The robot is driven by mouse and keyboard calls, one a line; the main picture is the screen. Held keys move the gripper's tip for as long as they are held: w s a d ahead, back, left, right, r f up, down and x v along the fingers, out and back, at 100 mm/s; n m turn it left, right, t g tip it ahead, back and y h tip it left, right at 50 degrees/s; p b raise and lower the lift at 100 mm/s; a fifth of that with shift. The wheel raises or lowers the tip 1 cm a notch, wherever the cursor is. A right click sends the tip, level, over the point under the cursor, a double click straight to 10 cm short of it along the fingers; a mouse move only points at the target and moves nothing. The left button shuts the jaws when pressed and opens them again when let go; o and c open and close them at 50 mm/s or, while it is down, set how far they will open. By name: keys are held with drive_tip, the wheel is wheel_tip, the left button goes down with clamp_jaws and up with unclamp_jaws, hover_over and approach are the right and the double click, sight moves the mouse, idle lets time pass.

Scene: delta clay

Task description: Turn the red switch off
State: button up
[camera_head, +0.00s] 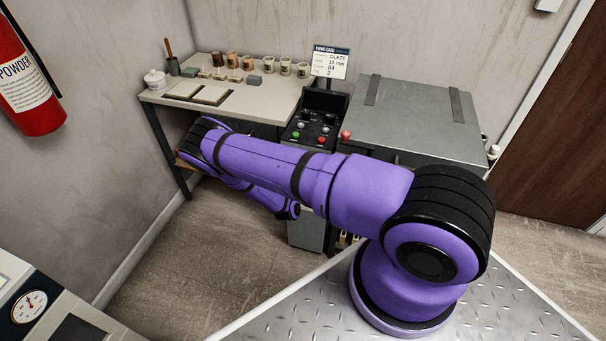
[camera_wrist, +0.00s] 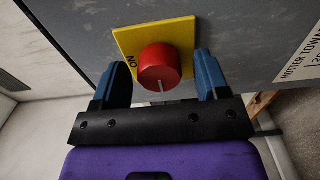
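The red switch (camera_wrist: 158,66) is a round red knob on a yellow plate (camera_wrist: 182,34) fixed to a grey panel, seen in the wrist view. A pale mark on the knob points toward the bottom of the picture. The word "ON" is printed on the plate left of the knob. My gripper (camera_wrist: 158,60) is open, with one blue finger on each side of the knob. A gap shows on both sides; I cannot tell how deep the fingertips reach. In the head view my purple arm bends down behind itself, and this switch cannot be made out there.
A bench (camera_head: 153,96) with small pots stands against the back wall. A black control box (camera_head: 310,129) with coloured buttons sits beside a grey lidded cabinet (camera_head: 420,108). A red knob-like piece (camera_head: 346,135) shows by the cabinet's corner. A fire extinguisher (camera_head: 30,85) hangs at left.

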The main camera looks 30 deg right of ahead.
drive_tip(key=shift+a, duration=0.1)
drive_tip(key=v, duration=1)
drive_tip(key=shift+s+a, duration=0.2)
drive_tip(key=shift+s, duration=0.05)
